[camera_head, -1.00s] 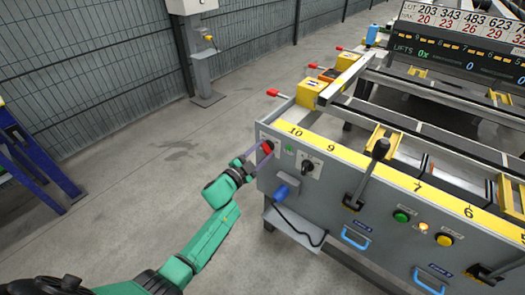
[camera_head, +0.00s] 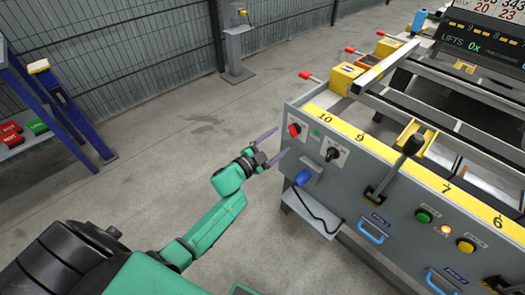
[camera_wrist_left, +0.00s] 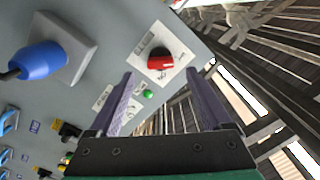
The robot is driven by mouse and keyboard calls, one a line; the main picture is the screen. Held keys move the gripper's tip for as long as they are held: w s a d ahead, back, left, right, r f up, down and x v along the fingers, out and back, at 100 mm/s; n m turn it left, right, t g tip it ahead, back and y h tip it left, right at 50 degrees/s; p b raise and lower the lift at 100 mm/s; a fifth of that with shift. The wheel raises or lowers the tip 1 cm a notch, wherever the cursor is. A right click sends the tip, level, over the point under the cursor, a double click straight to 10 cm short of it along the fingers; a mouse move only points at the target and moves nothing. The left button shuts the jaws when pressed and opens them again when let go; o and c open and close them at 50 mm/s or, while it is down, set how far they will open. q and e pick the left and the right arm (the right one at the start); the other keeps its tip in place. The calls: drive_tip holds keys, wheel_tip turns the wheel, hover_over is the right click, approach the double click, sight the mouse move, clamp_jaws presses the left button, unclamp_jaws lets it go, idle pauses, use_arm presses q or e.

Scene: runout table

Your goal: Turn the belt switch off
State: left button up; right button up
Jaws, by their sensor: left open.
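A red rotary switch (camera_head: 294,129) on a white plate is on the end of the grey panel, near the yellow 10 mark. It also shows in the left wrist view (camera_wrist_left: 160,63), its red handle on a black round base. A black rotary switch (camera_head: 332,153) sits to its right, and a small green lamp (camera_head: 315,133) is between them. I cannot read which label names the belt. My left gripper (camera_head: 283,140) is open and empty, its purple fingers pointing at the panel just short of the red switch. My right gripper is not in view.
A blue plug (camera_head: 302,177) with a black cable sticks out below the switches. A black lever (camera_head: 400,162) and green and yellow buttons are farther right. A blue rack (camera_head: 60,105) stands at the left. The floor between is clear.

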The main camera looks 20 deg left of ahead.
use_arm(q)
drive_tip(key=v, duration=0.9)
drive_tip(key=shift+s+f, duration=0.1)
drive_tip(key=s+a+f+n+g+y+p, duration=0.25)
drive_tip(key=s+f, duration=0.25)
drive_tip(key=f, duration=0.5)
drive_tip(key=s+a+f+n+g+y+p, duration=0.2)
drive_tip(key=s+f+n+g+y+p, duration=0.15)
drive_tip(key=f, duration=0.55)
drive_tip(key=s+f+n+g+p, duration=0.1)
drive_tip(key=s+f+g, duration=0.2)
drive_tip(key=s, duration=0.6)
drive_tip(key=s+f+n+g+p, duration=0.2)
drive_tip(key=s+f, duration=0.3)
drive_tip(key=s, duration=0.5)
drive_tip(key=s+f+n+g+p, duration=0.1)
drive_tip(key=s+f+g, duration=0.3)
drive_tip(key=s, duration=0.5)
drive_tip(key=shift+s+d+f+n+g+y+p, duration=0.3)
drive_tip(key=shift+s+n+y+p, duration=0.1)
drive_tip(key=shift+p, duration=0.35)
